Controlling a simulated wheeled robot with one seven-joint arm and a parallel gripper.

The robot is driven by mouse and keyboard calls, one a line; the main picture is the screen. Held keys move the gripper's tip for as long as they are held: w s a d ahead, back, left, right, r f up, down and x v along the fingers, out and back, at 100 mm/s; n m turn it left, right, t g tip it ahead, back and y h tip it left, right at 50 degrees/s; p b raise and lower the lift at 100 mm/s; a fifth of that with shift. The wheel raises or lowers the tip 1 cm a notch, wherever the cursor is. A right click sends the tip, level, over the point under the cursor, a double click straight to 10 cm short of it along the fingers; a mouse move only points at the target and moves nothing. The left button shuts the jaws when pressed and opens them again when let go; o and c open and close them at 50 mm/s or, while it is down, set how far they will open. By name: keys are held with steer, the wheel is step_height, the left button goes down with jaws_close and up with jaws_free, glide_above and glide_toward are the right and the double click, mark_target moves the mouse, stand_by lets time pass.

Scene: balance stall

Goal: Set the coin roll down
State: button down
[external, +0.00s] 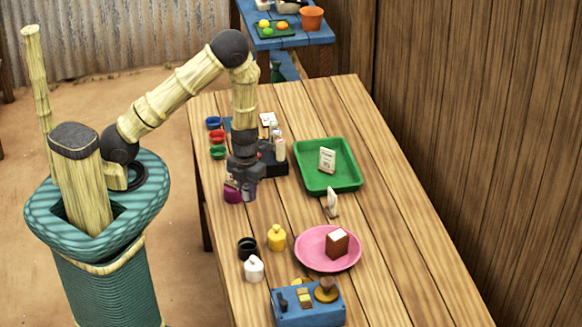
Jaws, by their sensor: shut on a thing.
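My gripper (245,188) points down over the left part of the wooden table, to the left of the green tray. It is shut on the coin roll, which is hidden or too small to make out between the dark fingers. A small purple thing (232,194) shows right beside the fingers, partly covered by them. I cannot tell whether the fingers touch it, or how far their tips are above the table top.
A dark box (273,163) with small bottles stands behind my gripper. The green tray (350,183) holds a card. A pink plate (311,257) with a brown block, a yellow bottle (277,238), black pot (247,249), white bottle (254,268) and blue box (300,312) are nearer. The table's right side is clear.

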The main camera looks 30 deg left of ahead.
mark_target(247, 186)
step_height(247, 186, up, 5)
steer(key=shift+s, duration=0.1)
steer(key=w+a+n+b, duration=0.25)
steer(key=w+b, duration=0.25)
steer(key=w, duration=2)
steer(key=w+a+r+m+b, duration=0.1)
steer(key=w+a+b, duration=0.5)
steer(key=w+a, duration=0.9)
steer(key=shift+a+r+m, duration=0.3)
steer(key=shift+a+m, duration=0.35)
steer(key=shift+a, duration=0.55)
steer(key=shift+a, duration=0.2)
steer(key=shift+a, duration=0.15)
